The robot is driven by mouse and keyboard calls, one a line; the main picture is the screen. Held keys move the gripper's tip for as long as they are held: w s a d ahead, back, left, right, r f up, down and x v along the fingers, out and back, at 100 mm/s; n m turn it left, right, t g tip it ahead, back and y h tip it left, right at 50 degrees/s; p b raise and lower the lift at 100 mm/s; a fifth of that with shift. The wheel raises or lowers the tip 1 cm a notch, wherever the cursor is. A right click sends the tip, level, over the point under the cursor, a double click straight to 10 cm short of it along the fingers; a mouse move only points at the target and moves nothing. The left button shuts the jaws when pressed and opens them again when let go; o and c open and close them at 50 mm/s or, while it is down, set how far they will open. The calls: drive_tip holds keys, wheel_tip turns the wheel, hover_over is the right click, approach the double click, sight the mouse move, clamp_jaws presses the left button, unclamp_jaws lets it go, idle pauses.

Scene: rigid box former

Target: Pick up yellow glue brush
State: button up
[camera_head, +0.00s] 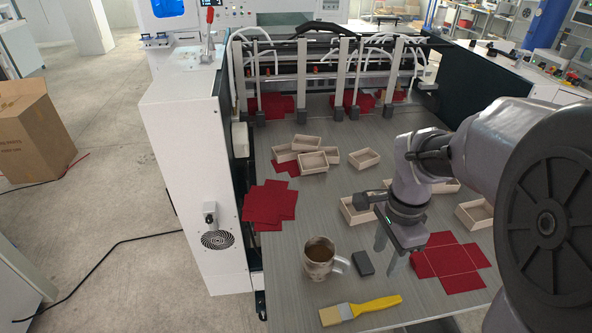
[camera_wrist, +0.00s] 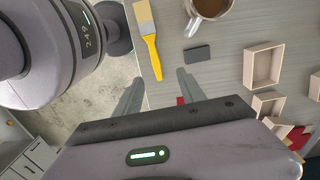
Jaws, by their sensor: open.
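The yellow glue brush (camera_head: 362,309) lies flat near the front edge of the grey table, its bristle end to the left and its yellow handle to the right. It also shows in the wrist view (camera_wrist: 150,45), with the handle end towards my gripper. My gripper (camera_head: 387,256) is above the table, up and to the right of the brush, apart from it. In the wrist view its two fingers (camera_wrist: 158,95) are spread with nothing between them but table and edge.
A mug (camera_head: 319,262) of brown liquid and a dark grey block (camera_head: 363,263) stand just behind the brush. A red cross-shaped sheet (camera_head: 449,262) lies to the right. Several open boxes (camera_head: 313,162) and red sheets (camera_head: 268,204) are farther back. The table's front edge is close to the brush.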

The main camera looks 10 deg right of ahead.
wheel_tip(320, 180, down, 5)
drive_tip(key=s+d+b, duration=0.2)
drive_tip(key=b, duration=0.3)
hover_over(379, 303)
wheel_tip(379, 303, down, 7)
drive_tip(key=shift+s, duration=0.1)
wheel_tip(379, 303, down, 5)
drive_tip(key=shift+f+b, duration=0.15)
drive_tip(key=shift+b, duration=1.05)
drive_tip(key=shift+c, duration=1.1)
clamp_jaws()
